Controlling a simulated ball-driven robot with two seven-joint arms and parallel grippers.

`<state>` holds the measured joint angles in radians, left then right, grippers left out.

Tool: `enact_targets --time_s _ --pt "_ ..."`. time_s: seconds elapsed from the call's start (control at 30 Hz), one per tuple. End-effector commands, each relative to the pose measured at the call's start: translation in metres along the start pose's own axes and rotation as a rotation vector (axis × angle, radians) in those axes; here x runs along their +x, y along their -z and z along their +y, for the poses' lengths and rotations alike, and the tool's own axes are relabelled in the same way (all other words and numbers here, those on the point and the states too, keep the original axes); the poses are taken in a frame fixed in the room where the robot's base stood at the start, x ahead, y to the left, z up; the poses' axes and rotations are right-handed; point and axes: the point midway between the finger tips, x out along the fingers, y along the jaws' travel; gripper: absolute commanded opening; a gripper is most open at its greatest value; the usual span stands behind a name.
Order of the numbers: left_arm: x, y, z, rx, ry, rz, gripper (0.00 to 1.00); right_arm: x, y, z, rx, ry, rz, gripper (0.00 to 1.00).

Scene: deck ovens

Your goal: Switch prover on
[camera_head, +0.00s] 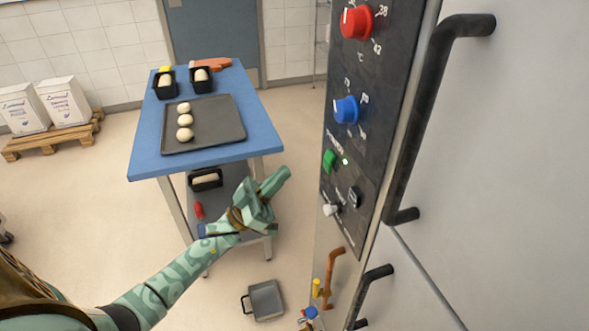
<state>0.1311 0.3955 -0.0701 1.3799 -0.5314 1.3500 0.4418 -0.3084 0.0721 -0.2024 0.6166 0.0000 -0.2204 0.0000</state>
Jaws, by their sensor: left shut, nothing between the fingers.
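The prover's dark control panel (352,125) runs down the edge of the tall steel cabinet on the right. Lower down are a black switch (354,196) and a pale lever-like knob (331,209). My left gripper (284,175) is shut and empty, left of the panel at about the green switch's height in the picture, apart from it. My right gripper is not in view.
A blue-topped table (150,150) holds a dark tray (220,120) with three dough balls and two black tins. A black door handle (425,110) sticks out right of the panel. A grey pan (265,300) lies on the floor. Sacks stand on a pallet (45,142) at left.

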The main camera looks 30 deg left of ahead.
Motion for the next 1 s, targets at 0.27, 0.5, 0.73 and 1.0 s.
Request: enact_targets --time_s 0.27,0.5,0.73,1.0 --pt "-0.043 0.011 0.0 0.0 0.001 -0.003 0.0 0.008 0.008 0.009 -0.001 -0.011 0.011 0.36" --pt "-0.05 0.014 0.0 0.0 0.0 0.001 0.0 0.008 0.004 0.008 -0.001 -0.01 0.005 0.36" --pt "-0.05 0.014 0.0 0.001 0.0 0.0 0.0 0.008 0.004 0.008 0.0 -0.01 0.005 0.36" --pt "-0.05 0.014 0.0 0.01 0.001 -0.002 0.0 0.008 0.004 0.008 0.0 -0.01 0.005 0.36"
